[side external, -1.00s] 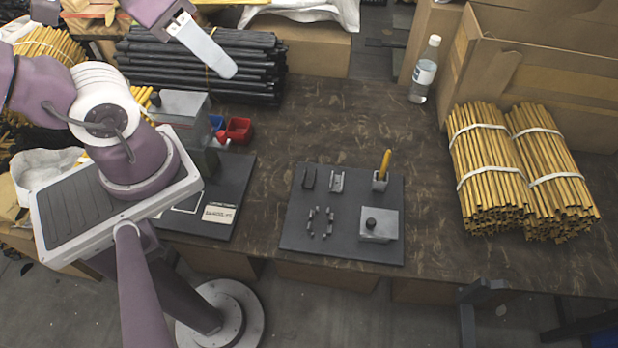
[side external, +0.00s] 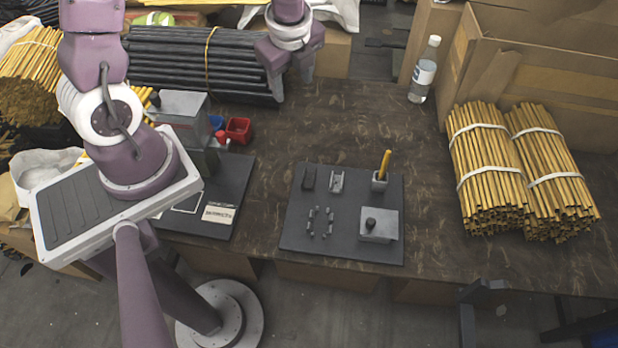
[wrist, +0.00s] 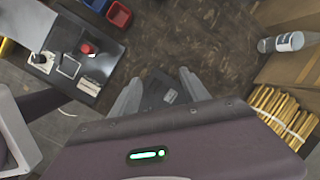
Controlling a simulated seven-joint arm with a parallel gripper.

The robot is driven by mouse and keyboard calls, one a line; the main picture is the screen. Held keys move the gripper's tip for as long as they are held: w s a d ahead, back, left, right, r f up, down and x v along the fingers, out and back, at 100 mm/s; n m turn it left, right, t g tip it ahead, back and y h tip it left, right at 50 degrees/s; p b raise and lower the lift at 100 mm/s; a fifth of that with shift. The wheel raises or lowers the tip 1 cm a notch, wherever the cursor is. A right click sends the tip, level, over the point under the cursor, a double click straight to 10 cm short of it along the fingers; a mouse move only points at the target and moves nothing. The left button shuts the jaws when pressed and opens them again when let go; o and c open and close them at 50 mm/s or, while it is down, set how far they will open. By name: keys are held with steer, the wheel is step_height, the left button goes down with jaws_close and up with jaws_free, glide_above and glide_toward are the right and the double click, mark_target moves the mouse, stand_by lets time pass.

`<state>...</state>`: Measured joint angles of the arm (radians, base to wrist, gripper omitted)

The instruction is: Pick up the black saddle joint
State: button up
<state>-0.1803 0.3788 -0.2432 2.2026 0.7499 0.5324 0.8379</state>
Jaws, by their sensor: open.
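The black saddle joint (side external: 308,179) lies at the far left corner of a dark board (side external: 292,236) in the side view. A grey metal saddle-shaped piece (side external: 337,181) lies just right of it. My gripper (side external: 291,82) is open and empty, high and behind the board, over the far part of the table by the black tube bundle. In the wrist view, the open fingers (wrist: 160,92) frame part of a dark board with small items, partly hidden by my gripper body. I cannot make out the black joint there.
The board also holds a cup with a yellow stick (side external: 380,180), small pins (side external: 320,222) and a knobbed metal block (side external: 380,225). A press (side external: 188,130) and red bin (side external: 238,129) stand left. A bottle (side external: 424,70) and yellow bundles (side external: 487,170) are right. Table between is clear.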

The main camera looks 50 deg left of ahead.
step_height(320, 180, down, 12)
steer(key=d+m+g+h, duration=0.1)
steer(key=d+m+h, duration=0.1)
steer(key=m, duration=0.4)
steer(key=m+g+h, duration=0.1)
steer(key=m, duration=0.3)
glide_toward(309, 178)
steer(key=shift+s+a+f, duration=0.2)
steer(key=shift+s+f, duration=0.05)
steer(key=f, duration=0.6)
steer(key=shift+w+d+f, duration=0.25)
steer(key=shift+w, duration=0.05)
jaws_close()
